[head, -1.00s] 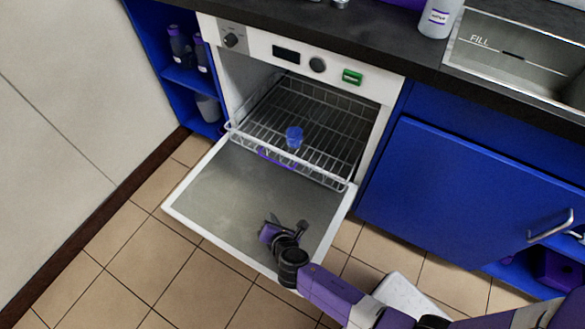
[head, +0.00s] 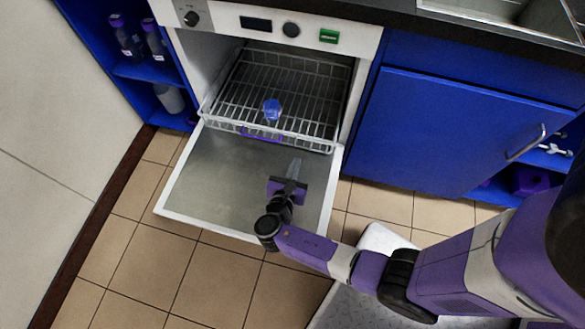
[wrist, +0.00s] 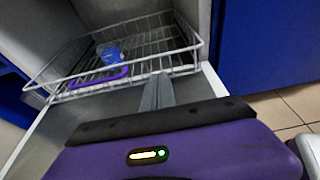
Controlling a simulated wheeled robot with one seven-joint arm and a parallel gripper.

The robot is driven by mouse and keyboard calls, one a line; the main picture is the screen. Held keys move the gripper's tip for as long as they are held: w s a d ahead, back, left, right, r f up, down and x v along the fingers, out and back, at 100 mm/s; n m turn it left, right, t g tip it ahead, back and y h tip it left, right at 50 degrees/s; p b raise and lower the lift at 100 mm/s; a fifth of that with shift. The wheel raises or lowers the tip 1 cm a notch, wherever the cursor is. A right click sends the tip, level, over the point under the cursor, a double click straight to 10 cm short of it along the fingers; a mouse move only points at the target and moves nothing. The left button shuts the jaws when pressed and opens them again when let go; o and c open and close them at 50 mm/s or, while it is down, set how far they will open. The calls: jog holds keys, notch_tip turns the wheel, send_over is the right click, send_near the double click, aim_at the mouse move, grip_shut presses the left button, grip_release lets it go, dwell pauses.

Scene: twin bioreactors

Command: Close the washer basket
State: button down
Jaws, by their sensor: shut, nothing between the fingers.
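The washer basket (head: 310,92) is a white wire rack inside the washer, its front edge reaching a little past the opening over the lowered door (head: 205,182). A purple handle (head: 261,134) is on its front edge, and a blue item (head: 271,109) sits in it. The basket (wrist: 150,63) and the purple handle (wrist: 98,77) also show in the wrist view. My gripper (head: 295,168) is shut and empty, above the door and just in front of the basket, to the right of the handle. In the wrist view its fingertips (wrist: 157,92) point toward the basket front.
The washer's control panel (head: 268,27) is above the opening. A blue cabinet (head: 455,130) with a bar handle stands to the right. A blue shelf (head: 150,72) with purple-capped bottles is to the left. Tiled floor (head: 215,275) is clear in front of the door.

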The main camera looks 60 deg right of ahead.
aim_at(304, 139)
jog(key=x, duration=0.2)
jog(key=b+x, duration=0.1)
jog(key=x, duration=0.4)
jog(key=shift+d+r+b, duration=0.2)
jog(key=shift+d+b, duration=0.1)
jog(key=shift+b, duration=0.05)
jog(key=shift+w+d, duration=0.3)
jog(key=shift+d, duration=0.35)
jog(key=w+d, duration=0.1)
jog(key=d, duration=0.3)
jog(key=w+d+b, duration=0.1)
jog(key=w+d, duration=0.1)
jog(key=d, duration=0.2)
jog(key=w+d+b, duration=0.1)
jog(key=d, duration=0.3)
jog(key=shift+w, duration=0.2)
jog(key=shift+w+d, duration=0.1)
jog(key=shift+d, duration=0.25)
jog(key=shift+r, duration=0.1)
